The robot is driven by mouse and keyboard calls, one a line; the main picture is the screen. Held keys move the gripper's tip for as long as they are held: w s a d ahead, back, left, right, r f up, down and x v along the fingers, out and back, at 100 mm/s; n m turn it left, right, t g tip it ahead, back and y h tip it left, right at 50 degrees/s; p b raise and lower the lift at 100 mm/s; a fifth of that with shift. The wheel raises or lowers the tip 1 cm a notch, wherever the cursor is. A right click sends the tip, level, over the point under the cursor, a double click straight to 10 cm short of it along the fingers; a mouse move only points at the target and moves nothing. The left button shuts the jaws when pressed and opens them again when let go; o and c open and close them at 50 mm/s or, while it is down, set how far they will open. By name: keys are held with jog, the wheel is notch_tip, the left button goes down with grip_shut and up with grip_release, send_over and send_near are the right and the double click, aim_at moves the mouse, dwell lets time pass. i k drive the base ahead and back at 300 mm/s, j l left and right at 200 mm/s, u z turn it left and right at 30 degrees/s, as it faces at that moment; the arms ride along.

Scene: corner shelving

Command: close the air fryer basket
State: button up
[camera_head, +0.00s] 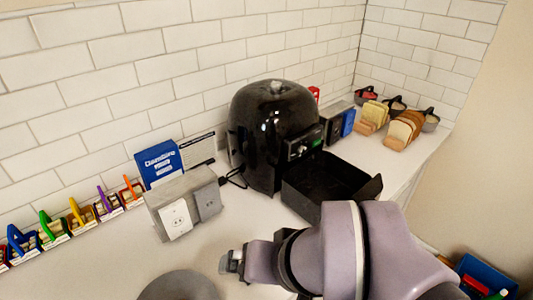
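The black air fryer (272,125) stands on the white counter against the tiled wall. Its black basket (325,181) is pulled out toward the front right and looks empty from here. The front of the basket is partly hidden behind my arm. My gripper (232,262) is at the lower middle, left of the basket and apart from it, pointing left over the counter. Its fingers are too small and unclear to tell whether they are open or shut.
A grey outlet box (184,205) and a blue box (160,163) stand left of the fryer. Several colourful small holders line the counter's left back. Bread loaves (404,129) sit at the back right. A blue bin (484,277) is at the lower right.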

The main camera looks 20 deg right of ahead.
aim_at(324, 175)
jog(key=z, duration=1.3)
